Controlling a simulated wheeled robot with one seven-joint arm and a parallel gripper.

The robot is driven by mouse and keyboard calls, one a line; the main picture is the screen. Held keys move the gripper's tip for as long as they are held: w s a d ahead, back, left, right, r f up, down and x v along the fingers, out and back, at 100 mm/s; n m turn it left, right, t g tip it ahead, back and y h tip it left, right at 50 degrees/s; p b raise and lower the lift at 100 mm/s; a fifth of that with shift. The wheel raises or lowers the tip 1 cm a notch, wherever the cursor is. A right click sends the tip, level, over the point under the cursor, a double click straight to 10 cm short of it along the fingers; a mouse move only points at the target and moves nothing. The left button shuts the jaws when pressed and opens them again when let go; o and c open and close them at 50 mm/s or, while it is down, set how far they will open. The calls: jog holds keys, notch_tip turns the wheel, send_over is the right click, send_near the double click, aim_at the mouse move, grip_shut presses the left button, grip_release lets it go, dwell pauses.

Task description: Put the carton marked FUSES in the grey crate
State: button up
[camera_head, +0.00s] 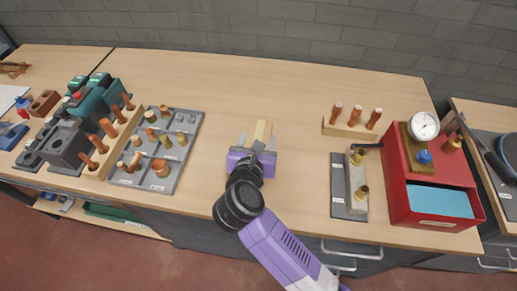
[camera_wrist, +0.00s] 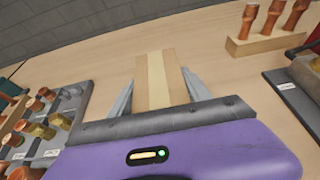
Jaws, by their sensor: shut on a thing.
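A small tan carton (camera_head: 262,130) with a paler stripe along its middle is between the fingers of my gripper (camera_head: 258,142), at the middle of the bench. My gripper is shut on it. In the wrist view the carton (camera_wrist: 158,72) points away from the purple gripper body, one grey finger on each side. No marking is readable on it, so I cannot tell if it says FUSES. I cannot tell whether it touches the bench top. I see no clear grey crate; a grey compartment tray (camera_head: 184,133) lies to the left.
The tray holds copper and brass fittings. A wooden peg rack (camera_head: 349,130), a dark plate with a valve block (camera_head: 339,185) and a red box (camera_head: 398,200) with a gauge stand at right. Teal and grey machines (camera_head: 98,105) stand at left. The bench behind the carton is clear.

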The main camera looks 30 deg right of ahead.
jog(key=shift+f, duration=2.4)
jog(key=shift+f, duration=0.2)
jog(key=o, duration=1.6)
jog(key=shift+r, duration=0.15)
jog(key=b+v, duration=0.1)
jog(key=v, duration=1.1)
